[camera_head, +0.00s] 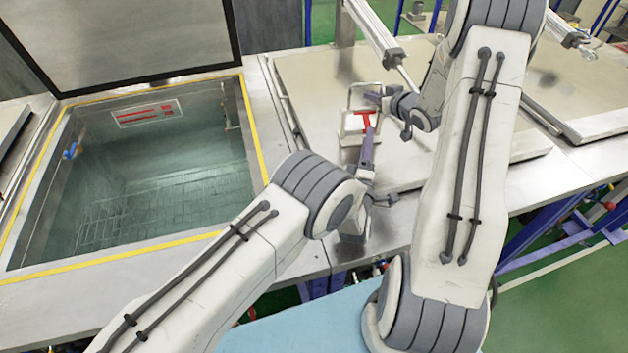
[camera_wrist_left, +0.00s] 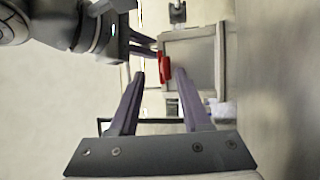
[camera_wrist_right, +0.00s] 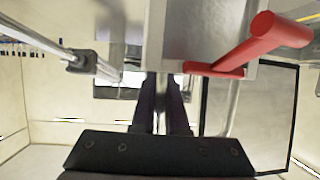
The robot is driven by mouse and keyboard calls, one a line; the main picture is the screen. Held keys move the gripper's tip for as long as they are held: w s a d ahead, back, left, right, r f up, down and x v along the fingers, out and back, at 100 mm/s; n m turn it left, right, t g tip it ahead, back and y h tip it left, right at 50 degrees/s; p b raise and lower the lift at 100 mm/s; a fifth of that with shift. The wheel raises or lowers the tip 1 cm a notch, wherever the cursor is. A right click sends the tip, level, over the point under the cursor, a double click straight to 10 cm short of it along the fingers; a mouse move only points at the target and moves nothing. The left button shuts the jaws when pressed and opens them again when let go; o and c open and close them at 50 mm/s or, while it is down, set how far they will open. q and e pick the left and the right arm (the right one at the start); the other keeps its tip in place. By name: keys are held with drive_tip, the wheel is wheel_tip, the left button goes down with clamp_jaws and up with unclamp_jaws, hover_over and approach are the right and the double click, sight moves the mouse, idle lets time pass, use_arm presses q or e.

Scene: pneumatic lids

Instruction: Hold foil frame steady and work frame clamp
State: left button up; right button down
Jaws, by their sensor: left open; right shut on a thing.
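The foil frame (camera_head: 349,98) is a small grey metal frame held upright above the steel bench. Its frame clamp (camera_head: 366,115) has a red lever. My right gripper (camera_head: 377,98) is shut on a thin edge of the foil frame; in the right wrist view the fingers (camera_wrist_right: 161,82) close on it beside the grey plate (camera_wrist_right: 195,35), with the red lever (camera_wrist_right: 262,42) at the right. My left gripper (camera_head: 367,138) is just below the lever. In the left wrist view its fingers (camera_wrist_left: 160,76) are open, with the red lever (camera_wrist_left: 164,68) between their tips; contact is unclear.
An open water tank (camera_head: 135,170) with a raised lid (camera_head: 125,35) lies at the left. A closed flat lid (camera_head: 320,80) is behind the frame, with a pneumatic cylinder (camera_head: 377,32) above it. Another closed lid (camera_head: 580,85) lies at the right.

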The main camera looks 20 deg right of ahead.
sight(372, 113)
use_arm(q)
drive_tip(key=x, duration=0.5)
drive_tip(key=shift+s+r+n+g+y, duration=0.1)
drive_tip(key=shift+r+n+g+y, duration=0.45)
drive_tip(key=shift+g+y, duration=0.3)
drive_tip(key=shift+s+a+g, duration=0.15)
drive_tip(key=shift+s+g, duration=0.05)
drive_tip(key=shift+g, duration=0.15)
drive_tip(key=v, duration=1.2)
drive_tip(key=s+a+r+m+g+y, duration=0.2)
drive_tip(key=s+a+m+g, duration=0.1)
drive_tip(key=a+m+g, duration=0.2)
drive_tip(key=s+a+r+m+g+y, duration=0.2)
drive_tip(key=s+a+r+m+g, duration=0.1)
drive_tip(key=a+m, duration=0.4)
drive_tip(key=s+a+g, duration=0.1)
drive_tip(key=a+g, duration=0.1)
drive_tip(key=a, duration=0.1)
drive_tip(key=shift+g, duration=0.4)
drive_tip(key=shift+a+r, duration=0.1)
